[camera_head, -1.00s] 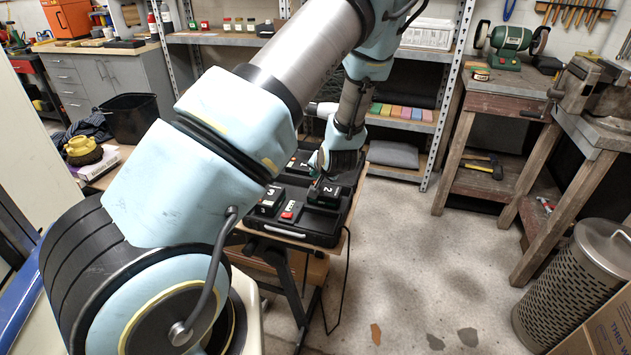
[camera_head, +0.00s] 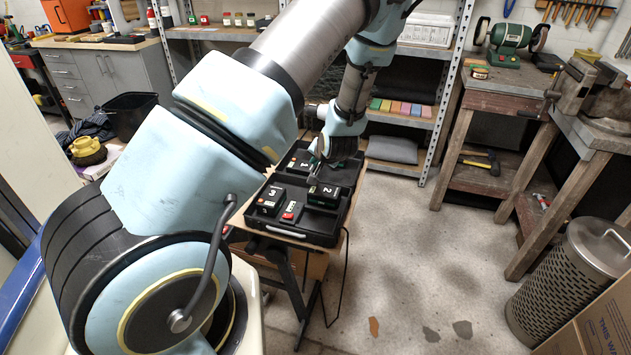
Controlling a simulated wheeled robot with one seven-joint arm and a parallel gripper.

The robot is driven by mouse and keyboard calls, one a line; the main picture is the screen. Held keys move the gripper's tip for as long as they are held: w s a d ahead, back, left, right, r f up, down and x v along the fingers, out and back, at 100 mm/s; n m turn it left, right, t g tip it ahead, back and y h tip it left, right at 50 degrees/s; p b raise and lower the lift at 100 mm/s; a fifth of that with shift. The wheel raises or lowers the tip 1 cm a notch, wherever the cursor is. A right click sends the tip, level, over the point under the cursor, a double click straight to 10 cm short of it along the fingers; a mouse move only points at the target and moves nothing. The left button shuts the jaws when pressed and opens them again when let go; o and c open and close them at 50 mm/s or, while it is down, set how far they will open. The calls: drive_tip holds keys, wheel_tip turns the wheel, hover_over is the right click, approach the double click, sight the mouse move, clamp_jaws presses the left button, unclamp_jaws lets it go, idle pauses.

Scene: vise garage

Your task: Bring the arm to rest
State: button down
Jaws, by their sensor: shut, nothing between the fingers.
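My gripper (camera_head: 316,176) hangs at the end of my arm, above a black open case (camera_head: 318,238) on a small table. It is shut and empty, with its fingertips close above or beside the block marked 2 (camera_head: 324,193); whether they touch I cannot tell. Blocks marked 3 (camera_head: 270,199) and 1 (camera_head: 303,163) sit in the case too. A small red-topped piece (camera_head: 290,213) lies between the blocks 3 and 2. My arm hides part of the case's left and rear.
The wooden workbench (camera_head: 499,104) with a vise (camera_head: 585,90) stands at the right. A perforated metal bin (camera_head: 570,270) and a cardboard box (camera_head: 600,325) are at the lower right. Metal shelves (camera_head: 420,125) stand behind the case. The floor (camera_head: 420,260) between is clear.

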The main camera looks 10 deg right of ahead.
idle(0.5)
drive_tip(key=s+a+r+n+g+h, duration=0.1)
drive_tip(key=s+a+r+n+g, duration=0.5)
drive_tip(key=s+a+r, duration=1.2)
drive_tip(key=s+a+g, duration=0.1)
drive_tip(key=s+a, duration=0.1)
drive_tip(key=s, duration=0.1)
drive_tip(key=shift+a+g, duration=0.3)
drive_tip(key=shift+a, duration=0.1)
